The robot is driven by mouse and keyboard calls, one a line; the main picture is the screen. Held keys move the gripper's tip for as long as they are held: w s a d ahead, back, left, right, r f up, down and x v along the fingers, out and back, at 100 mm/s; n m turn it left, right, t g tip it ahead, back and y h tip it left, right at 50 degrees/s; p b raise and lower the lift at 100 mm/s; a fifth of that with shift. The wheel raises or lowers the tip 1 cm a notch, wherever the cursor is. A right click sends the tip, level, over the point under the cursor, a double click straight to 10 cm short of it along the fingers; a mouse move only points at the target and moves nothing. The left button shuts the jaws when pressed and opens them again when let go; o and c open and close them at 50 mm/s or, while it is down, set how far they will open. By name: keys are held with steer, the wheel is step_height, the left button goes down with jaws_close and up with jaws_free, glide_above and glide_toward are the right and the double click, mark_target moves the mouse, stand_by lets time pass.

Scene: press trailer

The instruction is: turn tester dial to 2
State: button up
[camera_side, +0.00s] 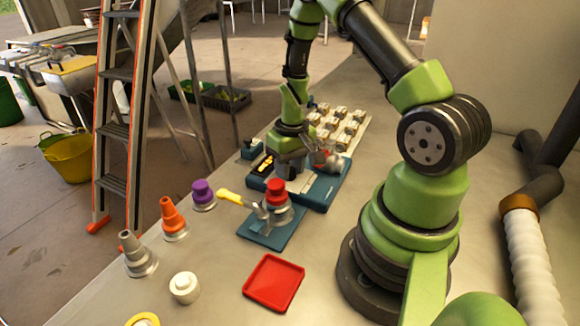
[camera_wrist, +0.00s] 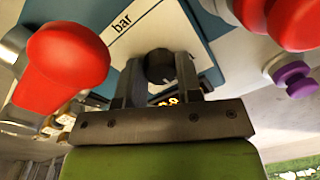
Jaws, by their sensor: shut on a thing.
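The tester is a blue-based unit (camera_side: 322,190) on the bench, under my gripper in the side view. In the wrist view its white face (camera_wrist: 128,38) carries the word "bar". A dark round dial (camera_wrist: 160,66) sits on that face, between the fingers of my gripper (camera_wrist: 160,80). My gripper is shut on the dial. In the side view the gripper (camera_side: 290,165) points down over the tester and hides the dial. I cannot read the dial's setting. A lit yellow display shows partly behind the fingers in the wrist view.
A red-handled part (camera_wrist: 68,62) stands close left of my fingers in the wrist view. A red-topped piece (camera_side: 277,192) stands on a blue plate (camera_side: 262,236) in front of the tester. A red tray (camera_side: 273,283) and orange (camera_side: 172,218) and purple (camera_side: 203,194) pieces stand nearby.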

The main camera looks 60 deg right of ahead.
mark_target(292, 169)
stand_by(0.3)
steer(key=o, duration=0.9)
steer(key=shift+o, duration=0.2)
step_height(292, 169, up, 10)
steer(key=shift+d, duration=0.25)
steer(key=shift+s, duration=0.1)
steer(key=s+a+r+t, duration=0.2)
steer(key=a+r+t, duration=0.2)
steer(key=a+r, duration=0.75)
steer(key=s+a+r+n+t+y, duration=0.1)
steer(key=s+a+r+t, duration=0.2)
steer(key=s+a+r, duration=0.2)
steer(key=s+r, duration=0.1)
steer(key=s, duration=0.2)
steer(key=shift+s+r, duration=0.2)
steer(key=shift+s, duration=0.15)
